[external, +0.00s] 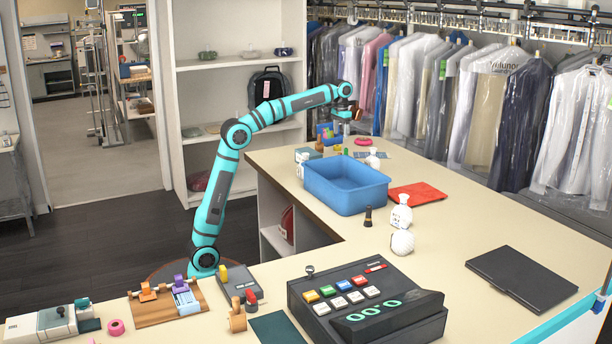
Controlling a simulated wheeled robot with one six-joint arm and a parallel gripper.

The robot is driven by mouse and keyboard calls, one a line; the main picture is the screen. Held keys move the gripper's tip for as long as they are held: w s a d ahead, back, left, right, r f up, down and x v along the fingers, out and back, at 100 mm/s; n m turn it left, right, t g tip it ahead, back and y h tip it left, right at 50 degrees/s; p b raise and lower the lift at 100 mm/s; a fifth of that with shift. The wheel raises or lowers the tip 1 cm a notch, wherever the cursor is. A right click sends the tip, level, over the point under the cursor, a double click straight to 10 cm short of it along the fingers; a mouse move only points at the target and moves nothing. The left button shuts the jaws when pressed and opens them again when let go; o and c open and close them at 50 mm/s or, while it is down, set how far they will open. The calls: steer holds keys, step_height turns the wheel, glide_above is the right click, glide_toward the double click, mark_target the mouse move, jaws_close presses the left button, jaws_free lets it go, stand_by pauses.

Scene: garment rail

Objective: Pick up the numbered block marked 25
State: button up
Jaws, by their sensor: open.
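My gripper (346,122) is at the end of the raised teal arm, over the far end of the counter. It is open, small in this view, and its fingers are hard to separate from the things behind. I cannot make out a block marked 25 anywhere. Several small coloured objects sit below and around my gripper, including a small blue container (328,138) and a pink ring (363,142), too small to read. A wooden board (154,312) at the front left carries orange, purple and pale blue pieces; no number is legible on them.
A large blue bin (345,190) stands on the counter nearer than my gripper, with a red folder (417,194) at its right. White bottles, a black cash register (365,303) and a dark folder (521,278) lie nearer. Bagged garments (490,108) hang behind the counter.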

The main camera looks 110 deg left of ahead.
step_height(320, 180, down, 16)
steer(key=shift+s+r, duration=0.1)
steer(key=shift+r, duration=0.1)
steer(key=c, duration=1.3)
